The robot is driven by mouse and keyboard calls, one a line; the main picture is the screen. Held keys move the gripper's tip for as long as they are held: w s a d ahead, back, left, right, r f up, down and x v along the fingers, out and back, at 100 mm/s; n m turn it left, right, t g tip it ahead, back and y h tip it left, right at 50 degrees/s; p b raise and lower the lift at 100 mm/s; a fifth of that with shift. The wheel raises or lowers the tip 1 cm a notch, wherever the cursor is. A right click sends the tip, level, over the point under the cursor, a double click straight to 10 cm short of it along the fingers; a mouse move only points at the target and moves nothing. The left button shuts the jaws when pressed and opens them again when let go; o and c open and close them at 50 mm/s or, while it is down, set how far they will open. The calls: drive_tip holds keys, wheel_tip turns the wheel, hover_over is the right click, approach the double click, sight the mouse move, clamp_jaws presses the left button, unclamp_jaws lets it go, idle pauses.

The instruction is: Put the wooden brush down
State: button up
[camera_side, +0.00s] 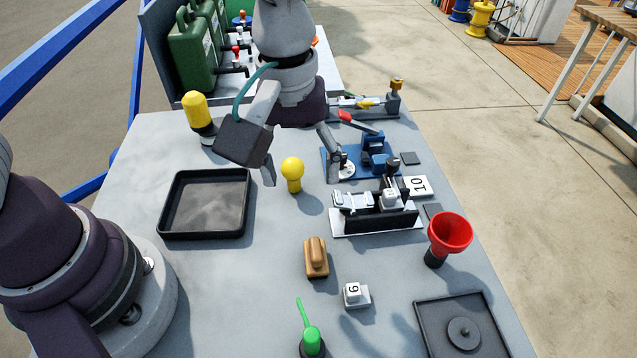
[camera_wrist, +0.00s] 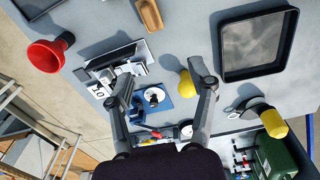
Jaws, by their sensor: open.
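The wooden brush (camera_side: 316,258) rests on the grey table, below the middle of the side view. It also shows at the top of the wrist view (camera_wrist: 150,14), partly cut off by the frame edge. My gripper (camera_side: 302,178) is open and empty, well behind the brush in the side view and apart from it. In the wrist view its two fingers (camera_wrist: 164,82) are spread wide. A yellow-topped knob (camera_side: 292,172) stands on the table near my fingers; in the wrist view its yellow head (camera_wrist: 187,82) shows beside one finger.
A black tray (camera_side: 167,236) lies left. A black-and-silver fixture (camera_side: 375,218), blue device (camera_side: 374,157) and red funnel (camera_side: 450,233) stand right. Table between tray and brush is clear.

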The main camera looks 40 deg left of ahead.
drive_tip(key=s+a+r+m+t, duration=0.2)
drive_tip(key=a+r+m, duration=0.1)
drive_tip(key=a, duration=0.4)
drive_tip(key=s+a+r+m+t, duration=0.2)
drive_tip(key=s+a+r+m, duration=0.1)
drive_tip(key=a, duration=0.4)
drive_tip(key=shift+s+a+r+m+t, duration=0.15)
drive_tip(key=shift+s+r+m+t, duration=0.2)
drive_tip(key=shift+m, duration=0.55)
